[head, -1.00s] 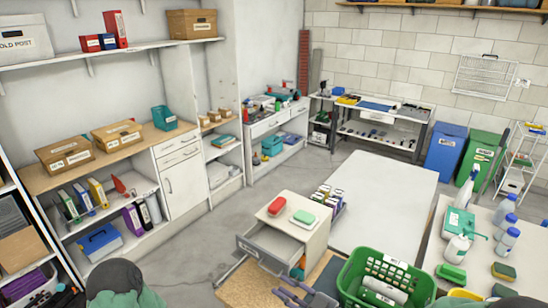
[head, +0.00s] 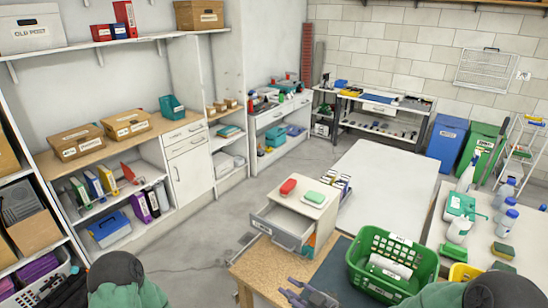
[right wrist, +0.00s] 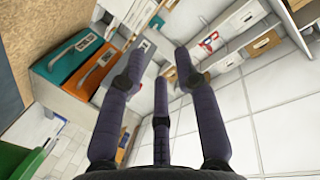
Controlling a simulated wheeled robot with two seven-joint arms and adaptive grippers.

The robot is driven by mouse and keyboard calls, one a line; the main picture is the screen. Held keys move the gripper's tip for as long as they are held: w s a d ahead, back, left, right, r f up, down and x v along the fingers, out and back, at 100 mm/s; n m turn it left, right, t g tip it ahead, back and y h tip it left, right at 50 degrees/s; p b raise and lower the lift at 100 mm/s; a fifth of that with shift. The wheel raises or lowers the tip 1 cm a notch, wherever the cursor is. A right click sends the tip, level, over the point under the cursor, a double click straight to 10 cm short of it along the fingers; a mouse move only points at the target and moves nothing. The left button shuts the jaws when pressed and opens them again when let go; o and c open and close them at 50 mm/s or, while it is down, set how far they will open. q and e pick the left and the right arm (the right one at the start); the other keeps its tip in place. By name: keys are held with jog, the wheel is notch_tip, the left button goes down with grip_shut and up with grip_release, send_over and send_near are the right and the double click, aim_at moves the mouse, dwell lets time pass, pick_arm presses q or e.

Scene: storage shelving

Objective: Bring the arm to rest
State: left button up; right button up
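My right gripper (head: 306,299) shows at the bottom edge of the head view, beside the blue mat on the workbench. In the right wrist view (right wrist: 160,66) its dark fingers are spread apart with nothing between them, so it is open and empty. My left gripper is out of view; only part of my left arm (head: 128,284) shows at the lower left. The head view cuts off most of my right arm.
A green basket (head: 366,245) holding a white item stands on the workbench (head: 262,277), right of my right gripper. Behind it, a small cabinet (head: 318,218) has its drawer (head: 277,233) open. A white table (head: 385,178) lies beyond. Open floor (head: 195,240) is at left.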

jog(key=s+d+f+m+g+h+b, duration=0.2)
jog(key=s+f+m+h, duration=0.1)
jog(key=f, duration=0.9)
jog(key=s+d+f+m+g+h+b, duration=0.2)
jog(key=s+f+g+h+b, duration=0.1)
jog(key=f, duration=1)
jog(key=s+f+m+g+h+b, duration=0.1)
jog(key=s+f+g, duration=0.4)
jog(key=s+f, duration=0.6)
jog(key=s+d+m+b, duration=0.1)
jog(key=s+b, duration=0.1)
jog(key=s, duration=0.1)
jog(key=shift+s+f+m+g, duration=0.2)
jog(key=shift+m+g, duration=0.1)
jog(key=shift+g, duration=0.1)
jog(key=shift+w, duration=0.1)
